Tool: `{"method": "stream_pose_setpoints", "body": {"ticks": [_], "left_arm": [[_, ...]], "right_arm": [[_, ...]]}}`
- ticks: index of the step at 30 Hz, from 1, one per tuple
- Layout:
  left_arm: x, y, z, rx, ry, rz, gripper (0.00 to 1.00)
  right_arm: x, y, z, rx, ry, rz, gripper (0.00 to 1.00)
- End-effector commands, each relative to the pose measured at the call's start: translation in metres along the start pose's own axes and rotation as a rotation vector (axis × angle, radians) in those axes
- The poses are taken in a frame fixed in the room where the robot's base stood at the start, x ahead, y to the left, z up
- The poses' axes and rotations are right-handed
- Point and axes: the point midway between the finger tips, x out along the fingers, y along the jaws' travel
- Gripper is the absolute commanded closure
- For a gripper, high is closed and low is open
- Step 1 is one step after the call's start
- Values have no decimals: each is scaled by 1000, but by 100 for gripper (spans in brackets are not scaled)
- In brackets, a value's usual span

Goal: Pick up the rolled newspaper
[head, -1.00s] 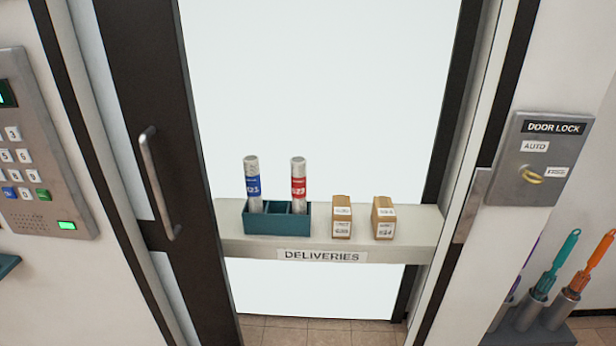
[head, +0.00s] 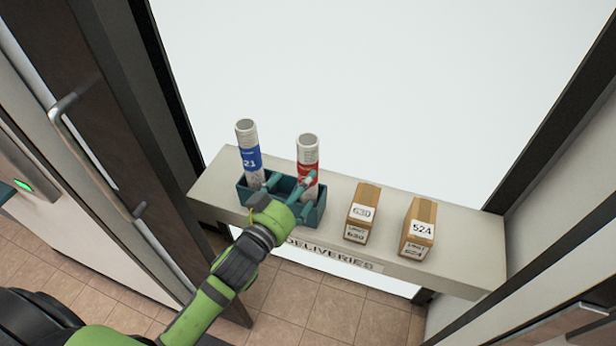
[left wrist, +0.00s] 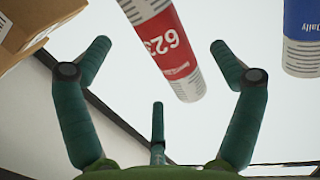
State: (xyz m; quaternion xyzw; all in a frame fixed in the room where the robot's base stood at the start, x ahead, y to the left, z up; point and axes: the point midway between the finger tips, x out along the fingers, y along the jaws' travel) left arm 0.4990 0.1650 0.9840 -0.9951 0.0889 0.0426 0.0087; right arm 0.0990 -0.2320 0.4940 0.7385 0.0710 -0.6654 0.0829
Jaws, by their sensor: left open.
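Two rolled newspapers stand upright in a teal holder (head: 313,216) on the deliveries shelf. One has a blue band (head: 249,157) and stands at left; the other has a red band (head: 307,155) and stands at right. My left gripper (head: 292,180) is open in front of the holder, its fingers reaching toward the red-banded roll and partly covering its lower part. The blue-banded roll (left wrist: 302,35) is at the right edge.
A dark door with a metal handle (head: 90,160) is at left. Space above the rolls is clear.

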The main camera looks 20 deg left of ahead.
Motion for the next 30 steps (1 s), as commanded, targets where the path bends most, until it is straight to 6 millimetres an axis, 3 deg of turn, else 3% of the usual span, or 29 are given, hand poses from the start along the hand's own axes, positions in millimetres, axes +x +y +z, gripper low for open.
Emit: {"method": "stream_pose_setpoints", "body": {"ticks": [1,3,6,12,21,30], "left_arm": [[-2,2,-18,-2,34,6,7],[-4,4,-34,-7,65,11,7],[2,5,-45,-8,83,13,7],[21,4,-46,-9,82,13,7],[60,2,-47,-8,82,13,7],[65,2,-45,-9,81,14,7]], "right_arm": [[-1,-1,3,0,-5,-2,60],[-2,-3,7,0,-10,-4,60],[-7,-9,13,3,-21,-12,60],[-16,-20,19,5,-32,-26,60],[-30,-15,5,4,-11,-20,60],[-30,-9,4,3,-10,-13,60]]}}
